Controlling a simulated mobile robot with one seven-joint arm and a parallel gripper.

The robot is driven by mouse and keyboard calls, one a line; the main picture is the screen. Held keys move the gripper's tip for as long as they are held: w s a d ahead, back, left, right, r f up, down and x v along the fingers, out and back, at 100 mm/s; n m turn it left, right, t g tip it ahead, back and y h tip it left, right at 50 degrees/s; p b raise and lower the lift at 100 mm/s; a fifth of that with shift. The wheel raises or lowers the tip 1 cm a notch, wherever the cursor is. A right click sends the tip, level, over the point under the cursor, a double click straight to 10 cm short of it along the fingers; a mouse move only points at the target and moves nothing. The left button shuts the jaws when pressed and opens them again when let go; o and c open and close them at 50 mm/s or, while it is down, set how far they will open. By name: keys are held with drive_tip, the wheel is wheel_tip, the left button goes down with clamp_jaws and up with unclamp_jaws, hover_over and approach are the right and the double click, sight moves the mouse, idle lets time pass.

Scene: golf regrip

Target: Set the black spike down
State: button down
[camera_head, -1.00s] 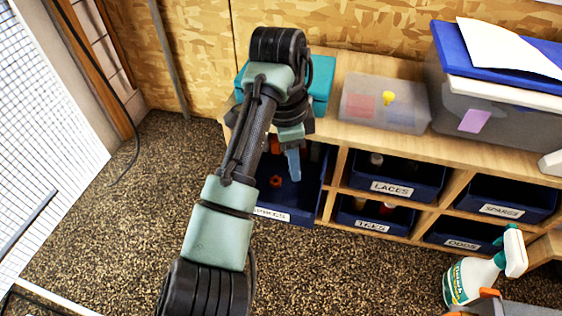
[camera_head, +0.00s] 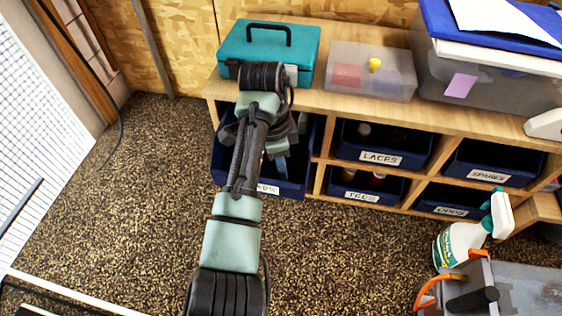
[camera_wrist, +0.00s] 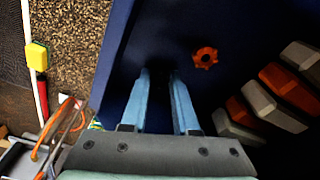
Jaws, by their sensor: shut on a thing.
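My gripper (camera_head: 281,165) points down into an open dark blue bin (camera_head: 225,172) at the left end of the shelf unit. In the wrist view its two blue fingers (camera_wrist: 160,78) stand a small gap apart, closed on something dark. That fits the black spike, but its outline is lost against the dark bin. A star-shaped orange spike (camera_wrist: 205,58) lies on the bin floor, right of the fingertips and apart from them. My arm covers part of the bin and its label in the head view.
Grey and orange pieces (camera_wrist: 285,88) lie at the wrist view's right. A teal box (camera_head: 268,50) and a clear lidded box (camera_head: 370,78) stand on the shelf above. Labelled bins (camera_head: 385,145) fill the right cubbies. A spray bottle (camera_head: 465,240) stands at the right. The speckled floor is open.

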sight(275, 177)
drive_tip(key=shift+f, duration=0.1)
drive_tip(key=c, duration=0.7)
unclamp_jaws()
drive_tip(key=shift+r+b, duration=0.3)
drive_tip(key=shift+r, duration=0.25)
drive_tip(key=r, duration=0.3)
drive_tip(key=a+r+p, duration=0.1)
drive_tip(key=r, duration=0.3)
drive_tip(key=r+p, duration=0.1)
drive_tip(key=r, duration=0.3)
drive_tip(key=shift+s+a, duration=0.15)
drive_tip(key=shift+a, duration=0.05)
